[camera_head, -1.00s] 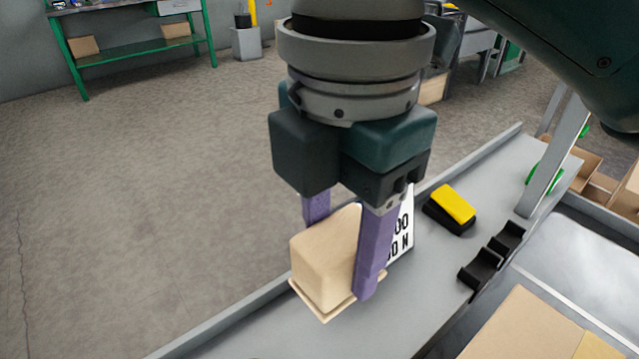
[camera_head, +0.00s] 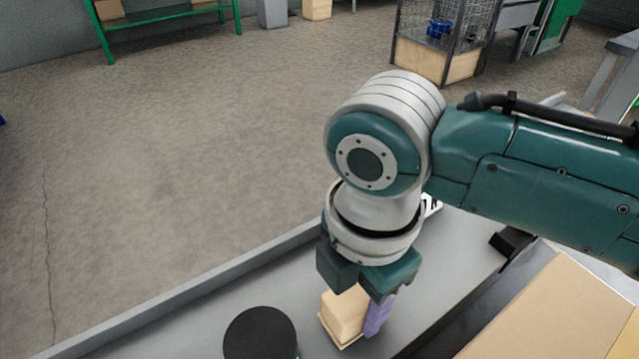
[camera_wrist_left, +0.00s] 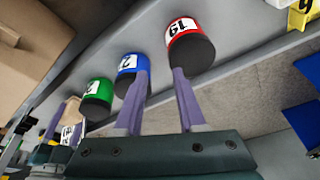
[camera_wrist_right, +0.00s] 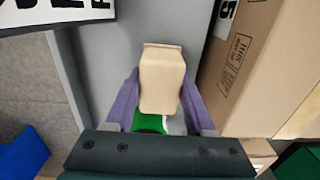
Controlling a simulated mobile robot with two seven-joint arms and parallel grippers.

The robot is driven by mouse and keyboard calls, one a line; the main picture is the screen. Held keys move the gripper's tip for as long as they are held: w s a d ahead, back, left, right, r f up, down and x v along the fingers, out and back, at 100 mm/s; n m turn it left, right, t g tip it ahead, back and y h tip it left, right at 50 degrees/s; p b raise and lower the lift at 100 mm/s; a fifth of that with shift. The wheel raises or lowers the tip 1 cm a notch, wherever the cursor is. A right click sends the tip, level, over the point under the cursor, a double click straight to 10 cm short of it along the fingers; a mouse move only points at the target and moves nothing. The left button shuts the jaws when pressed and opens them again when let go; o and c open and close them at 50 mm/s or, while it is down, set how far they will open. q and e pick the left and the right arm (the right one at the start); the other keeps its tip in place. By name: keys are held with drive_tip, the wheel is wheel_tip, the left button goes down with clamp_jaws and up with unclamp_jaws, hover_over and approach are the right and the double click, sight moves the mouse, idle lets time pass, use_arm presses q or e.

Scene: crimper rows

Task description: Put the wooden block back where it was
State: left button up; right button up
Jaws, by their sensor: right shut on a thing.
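The wooden block (camera_head: 344,315) is a pale tan block with a wider flange at one end. My right gripper (camera_head: 358,322) is shut on it, low over the grey bench (camera_head: 450,255). In the right wrist view the block (camera_wrist_right: 162,82) sits between the two purple fingers. I cannot tell whether its underside touches the bench. My left gripper (camera_wrist_left: 160,110) is open and empty; it is outside the head view. The block also shows small in the left wrist view (camera_wrist_left: 70,109), at the left.
A black round-topped canister (camera_head: 260,333) stands left of the block. Red (camera_wrist_left: 189,42), blue (camera_wrist_left: 130,72) and green (camera_wrist_left: 96,97) canisters stand in a row in the left wrist view. A cardboard box (camera_head: 550,310) lies to the right. A raised edge (camera_head: 190,290) borders the bench.

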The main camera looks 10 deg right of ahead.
drive_tip(key=shift+f, duration=0.7)
drive_tip(key=o, duration=0.7)
drive_tip(key=shift+f, duration=0.15)
drive_tip(key=o, duration=0.5)
